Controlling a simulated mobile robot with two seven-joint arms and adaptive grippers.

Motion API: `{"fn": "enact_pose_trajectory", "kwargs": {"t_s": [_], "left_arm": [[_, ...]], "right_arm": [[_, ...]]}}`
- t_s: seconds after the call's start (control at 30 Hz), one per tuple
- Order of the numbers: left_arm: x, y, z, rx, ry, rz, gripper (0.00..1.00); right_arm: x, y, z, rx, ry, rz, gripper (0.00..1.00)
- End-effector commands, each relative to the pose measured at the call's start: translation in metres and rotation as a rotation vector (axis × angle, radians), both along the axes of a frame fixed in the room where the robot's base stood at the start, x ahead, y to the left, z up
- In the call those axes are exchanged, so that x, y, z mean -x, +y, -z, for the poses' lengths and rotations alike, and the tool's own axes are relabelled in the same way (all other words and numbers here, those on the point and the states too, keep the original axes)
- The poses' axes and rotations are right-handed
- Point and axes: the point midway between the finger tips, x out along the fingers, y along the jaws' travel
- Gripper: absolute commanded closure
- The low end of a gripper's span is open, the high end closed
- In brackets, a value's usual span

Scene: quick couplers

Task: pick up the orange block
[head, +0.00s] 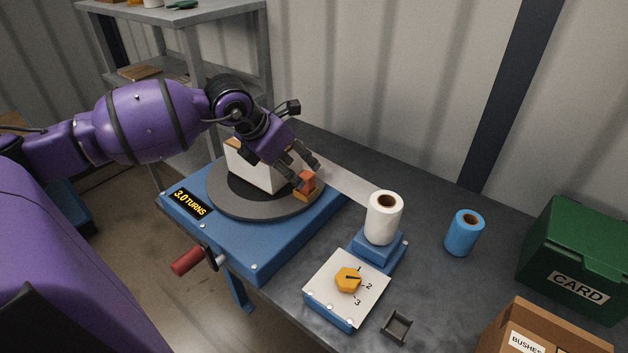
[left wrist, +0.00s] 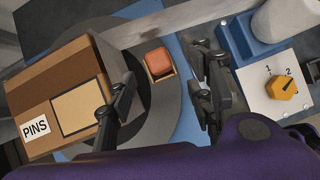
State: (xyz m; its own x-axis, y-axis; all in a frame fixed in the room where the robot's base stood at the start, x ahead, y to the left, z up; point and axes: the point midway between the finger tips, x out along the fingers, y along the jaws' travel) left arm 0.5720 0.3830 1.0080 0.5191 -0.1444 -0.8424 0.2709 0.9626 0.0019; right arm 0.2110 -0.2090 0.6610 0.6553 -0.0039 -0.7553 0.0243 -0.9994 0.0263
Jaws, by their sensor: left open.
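The orange block (head: 306,182) sits near the edge of the grey round turntable (head: 225,198), beside a box (head: 262,172). In the left wrist view the orange block (left wrist: 158,61) rests on a small tan base. My left gripper (head: 302,166) is open, with its fingers pointing down close to the block. In the left wrist view the block appears between the two spread fingers, a little beyond them; I cannot tell whether either finger touches it. My right gripper is not in view.
The box, marked PINS (left wrist: 36,129), stands close to the left finger. A pale strip (head: 350,183) runs from the box towards a white roll (head: 383,218). A crank (head: 188,260), yellow dial (head: 348,279), blue roll (head: 463,233) and green CARD box (head: 575,255) are nearby.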

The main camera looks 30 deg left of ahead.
Motion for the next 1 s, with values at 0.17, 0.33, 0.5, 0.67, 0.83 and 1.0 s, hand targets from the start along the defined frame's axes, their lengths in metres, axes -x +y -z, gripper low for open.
{"fn": "enact_pose_trajectory", "kwargs": {"t_s": [0.17, 0.33, 0.5, 0.67, 0.83, 1.0], "left_arm": [[-0.011, -0.002, 0.018, 0.003, 0.000, -0.001, 0.52], [-0.024, -0.003, 0.039, 0.005, -0.003, 0.000, 0.52], [-0.032, -0.005, 0.054, 0.003, -0.001, 0.001, 0.52], [-0.033, -0.004, 0.055, 0.001, -0.002, 0.001, 0.52], [-0.032, -0.004, 0.055, 0.002, -0.001, 0.001, 0.64], [-0.032, -0.004, 0.056, 0.002, -0.001, 0.001, 0.86]], "right_arm": [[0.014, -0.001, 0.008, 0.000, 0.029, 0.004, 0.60], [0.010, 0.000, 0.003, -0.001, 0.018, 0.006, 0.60], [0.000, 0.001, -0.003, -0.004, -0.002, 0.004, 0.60], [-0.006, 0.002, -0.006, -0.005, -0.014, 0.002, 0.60], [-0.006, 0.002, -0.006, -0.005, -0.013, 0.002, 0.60], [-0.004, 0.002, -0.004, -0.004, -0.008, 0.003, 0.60]]}}
